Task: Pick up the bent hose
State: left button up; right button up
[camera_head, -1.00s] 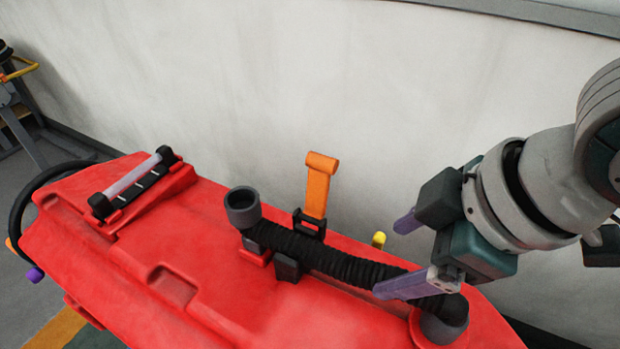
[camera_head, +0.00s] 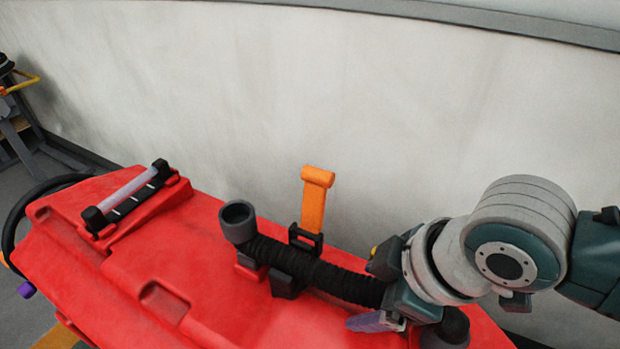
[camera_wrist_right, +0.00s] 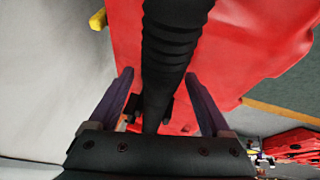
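The bent hose (camera_head: 320,273) is black and ribbed, with a grey cup-like end (camera_head: 239,221) at the left and a dark end (camera_head: 447,328) at the right. It lies along the top of the red tank (camera_head: 120,270). My right gripper (camera_head: 374,305) is over the hose's right part. In the right wrist view the hose (camera_wrist_right: 172,60) runs between the two purple fingers of the gripper (camera_wrist_right: 160,98), with a gap on each side, so it is open around the hose. My left gripper is not in view.
An orange strap latch (camera_head: 314,200) stands up behind the hose. Black clips (camera_head: 285,284) sit along the hose's left part. A handle with a clear bar (camera_head: 127,190) is at the tank's left. A pale wall (camera_head: 250,100) rises close behind the tank.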

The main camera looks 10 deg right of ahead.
grip_shut()
dwell(0.5)
